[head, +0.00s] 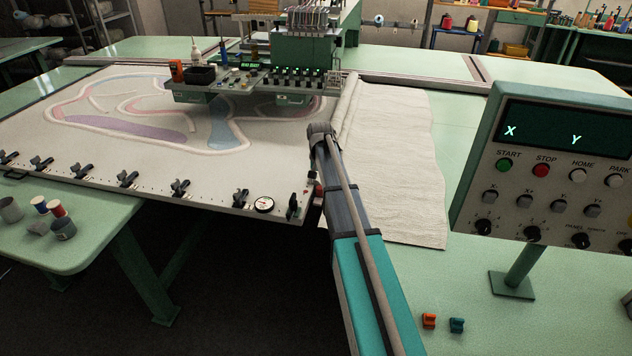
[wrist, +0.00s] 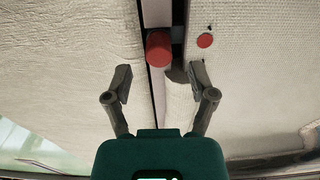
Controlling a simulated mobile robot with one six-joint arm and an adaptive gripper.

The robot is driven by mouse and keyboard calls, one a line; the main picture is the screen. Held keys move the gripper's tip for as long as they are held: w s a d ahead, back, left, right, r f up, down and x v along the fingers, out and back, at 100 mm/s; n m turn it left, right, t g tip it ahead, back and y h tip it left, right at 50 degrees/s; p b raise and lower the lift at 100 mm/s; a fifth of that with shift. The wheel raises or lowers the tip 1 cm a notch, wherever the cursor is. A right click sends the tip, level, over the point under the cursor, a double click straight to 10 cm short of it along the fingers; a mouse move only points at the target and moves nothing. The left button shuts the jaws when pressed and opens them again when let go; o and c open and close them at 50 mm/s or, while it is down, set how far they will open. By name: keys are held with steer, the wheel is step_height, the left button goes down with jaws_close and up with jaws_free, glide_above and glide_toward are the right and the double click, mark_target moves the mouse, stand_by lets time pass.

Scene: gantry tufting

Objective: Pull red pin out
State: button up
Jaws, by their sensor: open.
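The red pin (wrist: 159,48) shows in the wrist view as a round red cylinder end in the narrow gap between two pale panels. My gripper (wrist: 161,78) is open, with one finger on each side of the pin's line. The pin lies just beyond the fingertips, and the fingers look clear of it. Nothing is between the fingers except the pale surface behind. In the head view my arm hides the gripper, and small red spots show at the near right corner of the tufting frame (head: 225,196), too small to tell apart.
A flat red dot (wrist: 205,40) is right of the pin. White cloth (head: 392,150) lies right of my arm. A control panel (head: 560,165) stands at the right, with orange (head: 429,321) and teal (head: 457,325) clips in front.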

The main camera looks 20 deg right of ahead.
mark_target(320, 187)
steer(key=shift+f+b, duration=1.65)
steer(key=shift+f, duration=0.35)
jaws_close()
steer(key=c, duration=0.7)
jaws_free()
steer(key=shift+s, duration=0.1)
jaws_close()
steer(key=shift+r+p, duration=2.2)
steer(key=shift+p, duration=0.05)
